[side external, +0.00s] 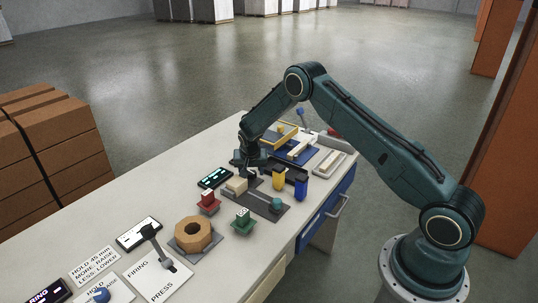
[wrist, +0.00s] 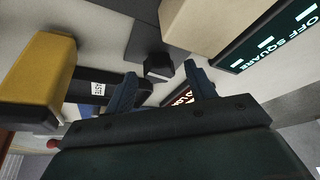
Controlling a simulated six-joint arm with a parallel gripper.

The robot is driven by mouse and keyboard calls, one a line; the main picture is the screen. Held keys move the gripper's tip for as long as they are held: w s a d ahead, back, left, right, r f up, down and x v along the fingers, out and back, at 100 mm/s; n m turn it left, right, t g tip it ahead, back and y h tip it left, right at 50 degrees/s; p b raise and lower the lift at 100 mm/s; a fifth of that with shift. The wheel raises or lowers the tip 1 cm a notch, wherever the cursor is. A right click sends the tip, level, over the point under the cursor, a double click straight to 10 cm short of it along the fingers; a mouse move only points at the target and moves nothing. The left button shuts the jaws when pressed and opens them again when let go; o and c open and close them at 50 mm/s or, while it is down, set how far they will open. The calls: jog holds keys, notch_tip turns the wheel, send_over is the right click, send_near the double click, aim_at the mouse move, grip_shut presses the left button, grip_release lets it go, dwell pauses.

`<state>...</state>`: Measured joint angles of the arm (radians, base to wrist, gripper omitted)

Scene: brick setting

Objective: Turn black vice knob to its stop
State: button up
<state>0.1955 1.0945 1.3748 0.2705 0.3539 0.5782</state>
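The black vice knob (wrist: 158,66) shows in the wrist view, just beyond and between my fingertips. My gripper (wrist: 160,82) is open, with a finger on either side and visible gaps to the knob. In the side external view my gripper (side external: 247,170) points down over the far end of the dark vice plate (side external: 262,203) and hides the knob. A cream block (wrist: 205,22) sits beside the knob; it also shows in the side external view (side external: 236,186). A dark display (wrist: 272,40) reads "OFF SQUARE".
A yellow block (side external: 278,180) and a blue block (side external: 301,188) stand right of my gripper. Red (side external: 208,203) and green (side external: 242,222) pieces stand nearer the camera, by a wooden ring (side external: 193,235). A yellow-edged tray (side external: 285,134) lies behind.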

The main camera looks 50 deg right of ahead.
jog(key=shift+a+r, duration=0.1)
jog(key=shift+r, duration=0.05)
jog(key=v, duration=1.3)
jog(key=shift+r, duration=0.25)
jog(key=shift+s, duration=0.1)
jog(key=s+a+r+n+t+y, duration=0.15)
jog(key=s+a+r, duration=0.25)
jog(key=s+r, duration=0.5)
jog(key=s+a+r+n, duration=0.35)
jog(key=s+r, duration=0.25)
jog(key=r, duration=0.5)
jog(key=s+a+r+n+y, duration=0.1)
jog(key=s+a+n, duration=0.1)
jog(key=s, duration=0.9)
jog(key=s+a+r+n+t+y, duration=0.1)
jog(key=s+a+n, duration=0.2)
jog(key=s, duration=0.9)
jog(key=shift+a+r, duration=0.2)
jog(key=shift+a, duration=0.7)
